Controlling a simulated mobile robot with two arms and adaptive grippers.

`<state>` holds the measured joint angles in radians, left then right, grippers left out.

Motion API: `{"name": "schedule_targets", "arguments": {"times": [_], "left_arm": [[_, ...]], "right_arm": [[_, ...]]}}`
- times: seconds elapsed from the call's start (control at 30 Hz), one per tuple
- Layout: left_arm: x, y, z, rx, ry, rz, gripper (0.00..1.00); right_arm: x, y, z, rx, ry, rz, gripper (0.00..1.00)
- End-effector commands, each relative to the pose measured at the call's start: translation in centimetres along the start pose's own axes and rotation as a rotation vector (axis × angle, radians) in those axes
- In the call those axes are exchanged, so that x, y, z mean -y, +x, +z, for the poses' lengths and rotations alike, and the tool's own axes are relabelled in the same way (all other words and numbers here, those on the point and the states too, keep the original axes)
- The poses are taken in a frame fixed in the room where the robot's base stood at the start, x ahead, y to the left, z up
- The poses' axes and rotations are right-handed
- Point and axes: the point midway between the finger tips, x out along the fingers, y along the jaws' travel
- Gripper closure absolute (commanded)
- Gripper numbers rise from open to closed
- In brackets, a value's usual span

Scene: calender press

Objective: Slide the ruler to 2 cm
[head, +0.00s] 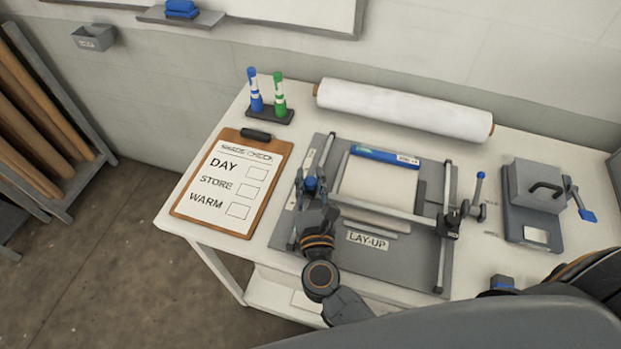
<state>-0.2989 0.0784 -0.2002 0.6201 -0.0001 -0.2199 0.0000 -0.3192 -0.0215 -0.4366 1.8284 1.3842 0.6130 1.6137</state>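The lay-up board (405,258) is a grey plate on the white table, with a rail along its left and right sides. A pale crossbar (385,212), which looks like the ruler, spans the rails. A dark block (447,225) sits at its right end and a blue knob (311,184) near its left end. Small white strips lie by the left rail, their marks too small to read.
A clipboard (218,222) lies left of the board. Blue and green markers (270,116) stand behind it. A white roll (403,110) lies along the back. A grey press (533,200) with a blue-tipped lever stands at right. A pale sheet (378,184) lies on the board.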

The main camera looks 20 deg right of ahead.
Motion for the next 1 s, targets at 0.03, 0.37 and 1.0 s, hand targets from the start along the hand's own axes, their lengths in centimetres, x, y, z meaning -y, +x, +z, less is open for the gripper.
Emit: {"name": "schedule_targets", "arguments": {"times": [0.03,0.37,1.0], "left_arm": [[0.0,0.0,0.0,0.001,0.0,0.0,0.6],[0.2,0.5,0.2,0.002,0.0,-0.002,0.6],[0.2,0.8,0.3,0.003,0.0,-0.002,0.6]], "right_arm": [[0.0,0.0,0.0,0.0,0.0,0.0,0.91],[-0.1,-0.4,-0.2,-0.001,0.002,-0.001,1.0],[-0.4,-1.0,0.0,0.0,-0.001,-0.001,0.5]]}}
